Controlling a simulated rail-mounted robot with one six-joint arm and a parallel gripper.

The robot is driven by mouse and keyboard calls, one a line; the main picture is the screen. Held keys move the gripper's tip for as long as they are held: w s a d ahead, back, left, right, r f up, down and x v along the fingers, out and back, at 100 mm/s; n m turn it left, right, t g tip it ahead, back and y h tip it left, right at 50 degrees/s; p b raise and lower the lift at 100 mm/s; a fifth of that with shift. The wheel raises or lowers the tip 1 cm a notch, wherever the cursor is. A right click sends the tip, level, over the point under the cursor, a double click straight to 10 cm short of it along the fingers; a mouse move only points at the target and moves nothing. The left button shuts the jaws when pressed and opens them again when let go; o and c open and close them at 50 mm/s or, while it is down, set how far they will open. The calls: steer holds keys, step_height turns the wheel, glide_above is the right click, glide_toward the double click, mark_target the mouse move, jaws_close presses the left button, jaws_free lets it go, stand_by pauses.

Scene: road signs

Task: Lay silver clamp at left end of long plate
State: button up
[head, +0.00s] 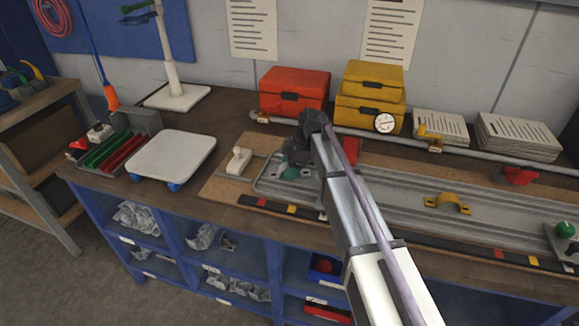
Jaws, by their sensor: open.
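The long grey plate (390,190) lies on the bench, partly covered by my arm. My dark gripper (291,166) is over the left end of the plate, pointing down, and its fingers are hard to make out. I see nothing held. A yellow clamp (448,203) sits on the plate right of my arm. I cannot pick out a silver clamp for certain; my arm hides part of the plate.
A pipe (390,135) runs behind the plate. Red (293,90) and yellow (371,100) boxes stand at the back. A white scale-like platform (172,157) and a rack of coloured strips (108,150) are at left. A green knob (565,230) stands at the plate's right end.

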steer(key=s+p+v, duration=0.1)
steer(key=p+v, duration=1)
steer(key=v, duration=0.2)
steer(key=s+d+m+h, duration=0.1)
steer(key=s+d+m, duration=0.4)
steer(key=s, duration=0.3)
steer(key=s+d+f+m+h, duration=0.1)
steer(key=s+d+m+h, duration=0.1)
steer(key=s+d+m, duration=0.4)
steer(key=s+d+f+m+h, duration=0.1)
steer(key=s+d+m, duration=0.5)
steer(key=s, duration=0.6)
steer(key=m, duration=0.2)
steer(key=shift+m+t+h, duration=0.3)
steer(key=shift+m+t, duration=0.1)
